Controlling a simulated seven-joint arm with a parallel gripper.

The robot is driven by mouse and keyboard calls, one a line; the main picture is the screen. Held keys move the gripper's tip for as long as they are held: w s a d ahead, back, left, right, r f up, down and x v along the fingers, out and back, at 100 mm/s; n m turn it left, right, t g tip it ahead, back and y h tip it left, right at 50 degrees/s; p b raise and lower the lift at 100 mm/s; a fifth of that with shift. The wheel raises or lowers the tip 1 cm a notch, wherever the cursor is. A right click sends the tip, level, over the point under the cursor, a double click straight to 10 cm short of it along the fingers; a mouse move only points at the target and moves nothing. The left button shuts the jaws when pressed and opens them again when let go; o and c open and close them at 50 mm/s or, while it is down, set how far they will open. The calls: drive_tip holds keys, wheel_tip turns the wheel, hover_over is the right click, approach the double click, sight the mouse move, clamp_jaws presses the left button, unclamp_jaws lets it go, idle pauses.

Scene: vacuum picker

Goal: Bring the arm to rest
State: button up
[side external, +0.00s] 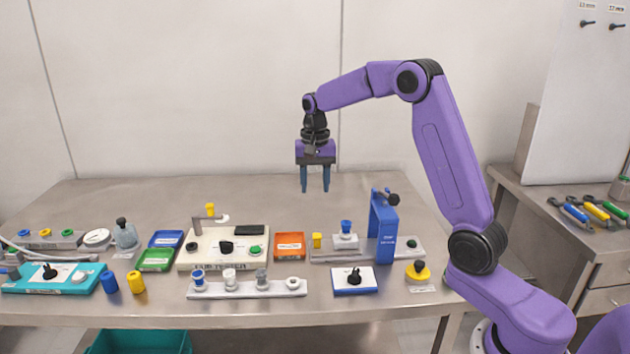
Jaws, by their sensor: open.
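My gripper (315,189) hangs from my purple arm, pointing down above the back part of the steel table (110,200). Its two blue fingers are apart with nothing between them. It is clear of the table and of everything on it.
Below and in front of my gripper stand a cream test unit (190,262), an orange tray (290,246) and a blue upright press (383,230). A white strip (250,290) with several fittings lies at the front. A teal box (60,279) sits at left. The table's back is bare.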

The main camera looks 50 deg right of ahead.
drive_tip(key=shift+r, duration=0.25)
drive_tip(key=s+a+r+n, duration=0.1)
drive_tip(key=s+a+n, duration=0.9)
drive_tip(key=s+a, duration=0.45)
drive_tip(key=s+f+n, duration=0.3)
drive_tip(key=s+n, duration=0.8)
drive_tip(key=s, duration=1.1)
drive_tip(key=shift+s+n, duration=0.3)
drive_tip(key=shift+s, duration=0.1)
